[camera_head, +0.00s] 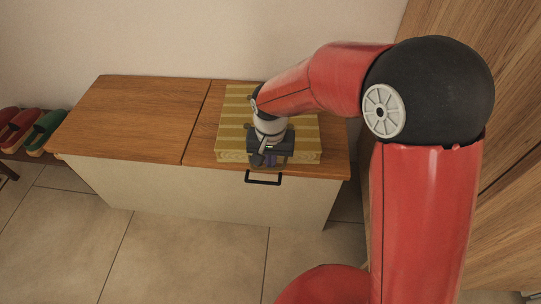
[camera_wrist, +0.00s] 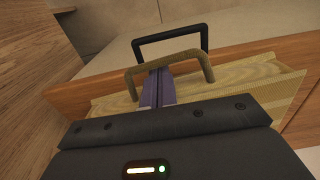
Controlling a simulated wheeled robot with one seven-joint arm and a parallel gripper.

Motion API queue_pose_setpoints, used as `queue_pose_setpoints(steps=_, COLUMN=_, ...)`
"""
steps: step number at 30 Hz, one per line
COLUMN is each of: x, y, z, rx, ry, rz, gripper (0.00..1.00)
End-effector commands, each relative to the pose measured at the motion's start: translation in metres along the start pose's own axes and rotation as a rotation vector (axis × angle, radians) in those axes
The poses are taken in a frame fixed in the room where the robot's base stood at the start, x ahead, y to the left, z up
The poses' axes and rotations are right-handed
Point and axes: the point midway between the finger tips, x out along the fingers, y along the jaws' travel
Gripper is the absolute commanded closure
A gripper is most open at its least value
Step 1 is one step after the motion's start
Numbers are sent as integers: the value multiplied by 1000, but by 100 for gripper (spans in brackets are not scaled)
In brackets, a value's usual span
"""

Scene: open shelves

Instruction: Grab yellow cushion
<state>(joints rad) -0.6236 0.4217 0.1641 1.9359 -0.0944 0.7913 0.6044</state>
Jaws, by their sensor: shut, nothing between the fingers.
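The yellow cushion (camera_head: 235,105) is a flat striped yellow and tan block lying on the right half of a low wooden cabinet top. In the wrist view, its pale yellow surface (camera_wrist: 245,80) fills the middle, and a tan arched handle (camera_wrist: 135,78) stands at its front edge. My gripper (camera_head: 271,160) is over the cushion's front edge, pointing down. Its purple fingers (camera_wrist: 158,86) are together with nothing between them, and their ends are at the tan handle. I cannot tell whether they touch it. My arm and gripper hide part of the cushion.
The cabinet (camera_head: 130,105) has a black handle (camera_head: 264,183) on its front, just below my gripper. The left half of its top is bare. Red and green shoes (camera_head: 45,130) sit at far left. A wooden panel (camera_head: 515,120) stands close at right. The tiled floor in front is clear.

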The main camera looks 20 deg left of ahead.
Motion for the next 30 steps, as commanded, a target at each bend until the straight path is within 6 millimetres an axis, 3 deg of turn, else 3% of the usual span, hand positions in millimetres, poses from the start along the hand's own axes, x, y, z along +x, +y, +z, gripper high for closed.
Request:
queue_pose_setpoints(steps=8, x=0, y=0, z=2, rx=-1, ry=0, rz=0, gripper=100)
queue_pose_setpoints(steps=16, x=0, y=0, z=34, rx=-1, ry=0, rz=0, gripper=100)
queue_pose_setpoints(steps=26, x=-2, y=0, z=32, rx=0, ry=0, rz=0, gripper=100)
queue_pose_setpoints(steps=30, x=-19, y=2, z=29, rx=1, ry=1, rz=-1, gripper=100)
